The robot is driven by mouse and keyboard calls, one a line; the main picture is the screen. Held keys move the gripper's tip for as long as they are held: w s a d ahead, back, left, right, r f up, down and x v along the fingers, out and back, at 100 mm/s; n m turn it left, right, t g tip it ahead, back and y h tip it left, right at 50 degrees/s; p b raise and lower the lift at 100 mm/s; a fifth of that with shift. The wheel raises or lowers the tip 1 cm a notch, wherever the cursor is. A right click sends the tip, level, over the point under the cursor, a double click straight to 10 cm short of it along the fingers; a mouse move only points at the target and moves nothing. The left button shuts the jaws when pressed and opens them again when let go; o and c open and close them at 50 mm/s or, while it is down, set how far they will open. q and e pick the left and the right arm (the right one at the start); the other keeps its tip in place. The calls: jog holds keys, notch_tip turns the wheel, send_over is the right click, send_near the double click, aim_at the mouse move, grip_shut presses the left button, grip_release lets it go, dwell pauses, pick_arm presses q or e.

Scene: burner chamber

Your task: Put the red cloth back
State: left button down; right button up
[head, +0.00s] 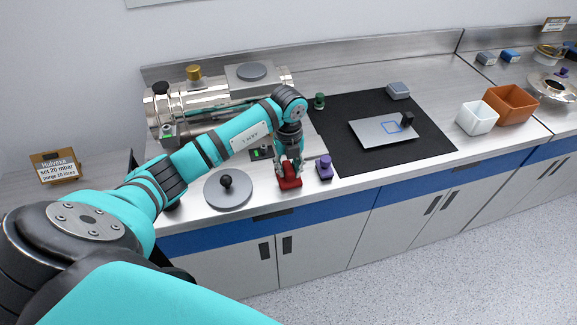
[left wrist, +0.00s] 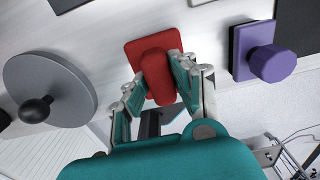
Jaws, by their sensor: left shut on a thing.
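The red cloth (head: 290,184) is a small red piece with a raised middle, near the front edge of the grey counter (head: 360,175). My left gripper (head: 290,171) points down over it, shut on its raised part. In the left wrist view the cloth (left wrist: 147,47) shows a flat square base, with the fingers of my left gripper (left wrist: 157,78) on both sides of the raised middle. The cloth seems to be on or just above the counter; I cannot tell if it touches. My right gripper is not in view.
A purple knob block (head: 325,168) stands close right of the cloth, and a grey disc (head: 228,191) with a black ball knob lies to the left. A steel chamber (head: 215,115) is behind. A black mat (head: 345,103) bears a grey plate (head: 375,131). White (head: 477,120) and orange (head: 513,106) bins stand right.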

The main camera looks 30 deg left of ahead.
aim_at(289, 166)
pick_arm(q)
jog(key=c, duration=1.1)
grip_release()
jog(key=shift+f, duration=0.1)
jog(key=shift+r, duration=0.25)
notch_tip(289, 166, up, 12)
jog(key=b, duration=0.2)
jog(key=shift+f+b, duration=0.1)
jog(key=shift+b, duration=0.3)
jog(key=shift+d, duration=0.1)
